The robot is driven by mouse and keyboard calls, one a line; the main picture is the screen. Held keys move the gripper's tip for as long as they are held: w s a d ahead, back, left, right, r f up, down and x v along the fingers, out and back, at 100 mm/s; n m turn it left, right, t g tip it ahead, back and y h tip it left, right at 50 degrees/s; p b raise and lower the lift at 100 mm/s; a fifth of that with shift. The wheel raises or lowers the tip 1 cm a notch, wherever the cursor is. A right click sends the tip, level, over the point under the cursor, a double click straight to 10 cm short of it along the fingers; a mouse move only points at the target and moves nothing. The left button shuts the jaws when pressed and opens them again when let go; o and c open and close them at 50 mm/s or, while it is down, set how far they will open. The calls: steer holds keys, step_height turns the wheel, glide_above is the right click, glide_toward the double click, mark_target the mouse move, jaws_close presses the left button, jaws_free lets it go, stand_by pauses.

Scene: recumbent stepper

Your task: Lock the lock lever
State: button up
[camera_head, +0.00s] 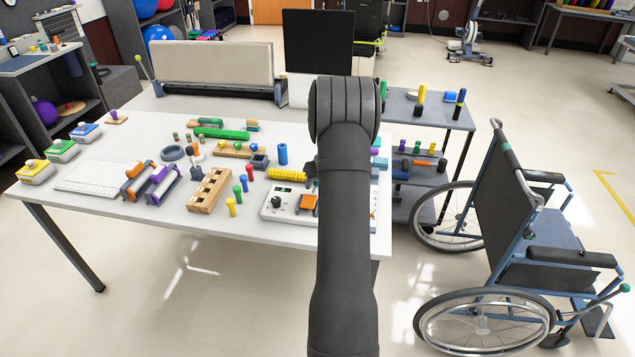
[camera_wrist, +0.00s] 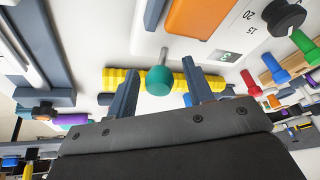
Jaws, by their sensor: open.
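In the wrist view, a teal ball knob (camera_wrist: 158,81) on a short metal stem stands out from the white control panel (camera_wrist: 115,35). I take it to be the lock lever, but no label shows. My gripper (camera_wrist: 160,66) is open, with one dark finger on each side of the knob. The knob shows in the gap, apart from both fingers. In the head view, my arm hides the knob and most of my gripper. The panel (camera_head: 282,213) shows there on the table, to the left of my arm.
An orange block (camera_wrist: 198,15) and a black dial (camera_wrist: 284,17) sit on the panel. A yellow ribbed roll (camera_wrist: 112,78) lies behind the knob. The white table (camera_head: 120,212) holds many pegs and blocks. A wheelchair (camera_head: 515,220) stands at the right.

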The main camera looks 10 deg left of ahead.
steer(key=c, duration=1)
steer(key=shift+o, duration=0.2)
steer(key=shift+d, duration=0.1)
steer(key=shift+d+f+y, duration=0.25)
steer(key=shift+d+y, duration=0.1)
steer(key=shift+y, duration=0.65)
steer(key=o, duration=1)
steer(key=shift+c, duration=0.2)
steer(key=shift+r, duration=0.1)
